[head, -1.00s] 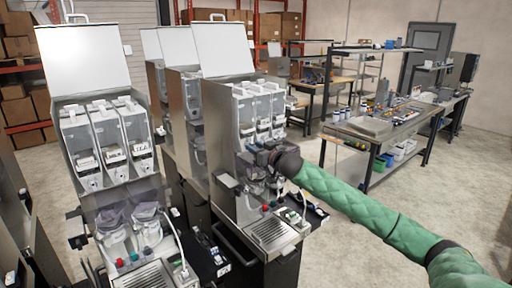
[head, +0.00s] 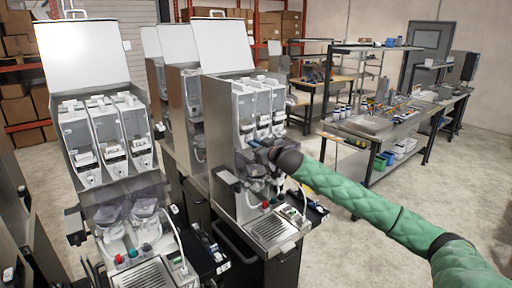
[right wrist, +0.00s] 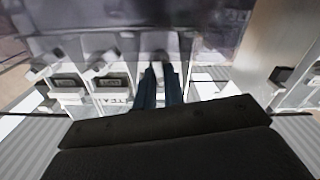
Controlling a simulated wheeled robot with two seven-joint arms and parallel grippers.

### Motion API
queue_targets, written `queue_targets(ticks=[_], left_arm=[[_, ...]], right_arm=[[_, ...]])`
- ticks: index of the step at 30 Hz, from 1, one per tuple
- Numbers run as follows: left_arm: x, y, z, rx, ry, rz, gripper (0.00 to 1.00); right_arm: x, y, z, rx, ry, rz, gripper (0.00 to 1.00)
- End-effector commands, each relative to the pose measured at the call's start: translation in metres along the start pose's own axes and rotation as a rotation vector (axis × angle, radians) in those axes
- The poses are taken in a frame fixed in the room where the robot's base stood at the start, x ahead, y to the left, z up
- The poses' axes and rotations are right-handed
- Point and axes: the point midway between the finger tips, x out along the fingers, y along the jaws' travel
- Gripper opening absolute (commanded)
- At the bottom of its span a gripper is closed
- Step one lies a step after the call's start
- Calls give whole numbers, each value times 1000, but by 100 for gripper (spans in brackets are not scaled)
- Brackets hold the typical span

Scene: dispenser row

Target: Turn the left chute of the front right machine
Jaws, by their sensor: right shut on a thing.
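The front right machine (head: 220,135) stands in the middle of the head view with its white lid raised. Several pale canisters (head: 262,105) sit side by side in its upper part. My left gripper is not in view.
A similar machine (head: 100,150) with an open lid stands close on the left. A drip grid (head: 269,230) and small knobs lie below my gripper. A workbench (head: 372,128) with tools stands at the right, with open floor in front.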

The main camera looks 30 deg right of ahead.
Motion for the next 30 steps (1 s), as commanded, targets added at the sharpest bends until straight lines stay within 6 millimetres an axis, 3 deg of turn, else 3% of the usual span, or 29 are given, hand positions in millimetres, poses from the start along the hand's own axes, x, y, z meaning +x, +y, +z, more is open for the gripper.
queue_targets(ticks=[17,30], left_arm=[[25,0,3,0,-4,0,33],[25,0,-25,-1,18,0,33]], right_arm=[[0,-2,1,-547,1,0,0],[0,-4,2,-966,0,0,0]])
